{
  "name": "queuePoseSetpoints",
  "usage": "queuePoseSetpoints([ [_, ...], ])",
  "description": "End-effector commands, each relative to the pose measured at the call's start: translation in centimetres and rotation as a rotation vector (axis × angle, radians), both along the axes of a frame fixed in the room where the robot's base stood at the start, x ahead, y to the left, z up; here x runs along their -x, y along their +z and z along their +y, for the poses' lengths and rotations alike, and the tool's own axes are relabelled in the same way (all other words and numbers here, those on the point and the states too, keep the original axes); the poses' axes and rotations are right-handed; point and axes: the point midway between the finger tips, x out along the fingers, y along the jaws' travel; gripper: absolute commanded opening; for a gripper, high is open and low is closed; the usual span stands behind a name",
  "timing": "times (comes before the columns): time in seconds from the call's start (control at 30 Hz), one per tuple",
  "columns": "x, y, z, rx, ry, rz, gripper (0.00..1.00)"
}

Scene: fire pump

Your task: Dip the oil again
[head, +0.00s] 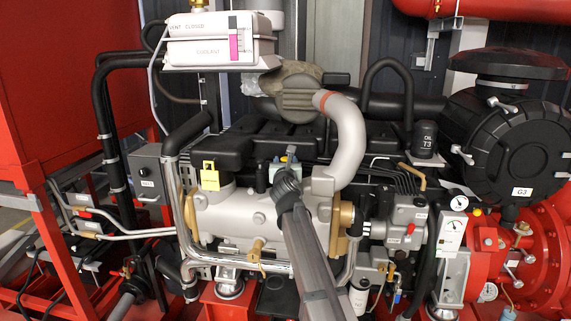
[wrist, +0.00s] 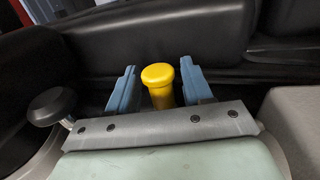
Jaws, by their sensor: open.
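In the wrist view a yellow round-capped handle (wrist: 158,88), apparently the dipstick's, stands upright between the two blue fingers of my gripper (wrist: 158,78). The fingers are open, with visible gaps on both sides of it. The handle's lower part is hidden behind the gripper's grey front plate. In the head view my gripper (head: 284,164) is at the top middle of the engine, at the near side of the black engine cover (head: 262,133). The handle cannot be made out there. The oil itself is not visible.
A grey curved pipe (head: 348,137) rises just right of my gripper. A yellow tag (head: 210,176) stands on the left. The white coolant tank (head: 215,50) is above left. A black knob (wrist: 50,105) lies close left of the gripper. Black housing (wrist: 160,40) stands behind the fingers.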

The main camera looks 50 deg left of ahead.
Motion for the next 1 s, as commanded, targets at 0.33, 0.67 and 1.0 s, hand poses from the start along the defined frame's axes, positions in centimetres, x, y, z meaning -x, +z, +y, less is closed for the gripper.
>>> queuePoseSetpoints([
  [0.33, -0.04, -0.02, 0.07, 0.000, 0.000, 0.000, 0.41],
  [0.67, -0.03, -0.03, 0.07, 0.000, 0.000, 0.000, 0.10],
  [1.0, -0.03, 0.01, 0.06, 0.000, 0.000, 0.000, 0.00],
])
